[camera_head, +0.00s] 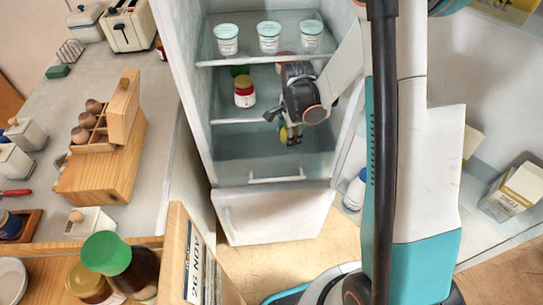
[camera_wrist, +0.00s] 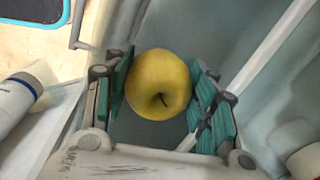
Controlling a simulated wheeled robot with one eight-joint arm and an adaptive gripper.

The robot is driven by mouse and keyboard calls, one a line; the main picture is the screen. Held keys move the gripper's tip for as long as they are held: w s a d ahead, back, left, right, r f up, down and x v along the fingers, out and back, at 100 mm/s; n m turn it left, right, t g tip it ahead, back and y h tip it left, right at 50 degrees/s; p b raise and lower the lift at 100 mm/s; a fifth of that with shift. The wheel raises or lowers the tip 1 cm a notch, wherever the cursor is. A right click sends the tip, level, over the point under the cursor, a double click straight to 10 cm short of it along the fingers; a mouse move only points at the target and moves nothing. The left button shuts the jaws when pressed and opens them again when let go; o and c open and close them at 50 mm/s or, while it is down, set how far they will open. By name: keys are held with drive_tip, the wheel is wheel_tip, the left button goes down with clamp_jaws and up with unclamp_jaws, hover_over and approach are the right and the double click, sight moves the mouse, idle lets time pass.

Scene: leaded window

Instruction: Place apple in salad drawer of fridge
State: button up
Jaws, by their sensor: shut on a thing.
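The yellow apple (camera_wrist: 160,84) sits between the teal finger pads of my gripper (camera_wrist: 163,95), which is shut on it. In the head view, my gripper (camera_head: 288,134) points down inside the open fridge (camera_head: 199,105), with a bit of the apple (camera_head: 284,134) showing at its fingertips. The greyish salad drawer (camera_head: 240,172) is at the bottom of the fridge compartment, with a pale handle (camera_head: 277,179) on its front. The apple is held above the drawer area, below the lower shelf. My arm and gripper hide part of the fridge's right side.
Several white tubs (camera_head: 269,37) stand on the upper shelf. A bottle (camera_head: 354,191) stands in the fridge door at right. A worktop (camera_head: 150,165) with clutter lies to the left.

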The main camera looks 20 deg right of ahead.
drive_tip(key=shift+d+f, duration=0.1)
drive_tip(key=shift+f, duration=0.5)
wheel_tip(320, 180, down, 13)
drive_tip(key=b, duration=0.5)
drive_tip(key=shift+r, duration=0.1)
drive_tip(key=w, duration=0.1)
drive_tip(key=w+a+b, duration=0.2)
drive_tip(key=shift+w+f, duration=0.4)
drive_tip(key=shift+s+f+b, duration=0.1)
drive_tip(key=shift+f+b, duration=0.2)
drive_tip(key=shift+r, duration=0.1)
drive_tip(key=o, duration=1.2)
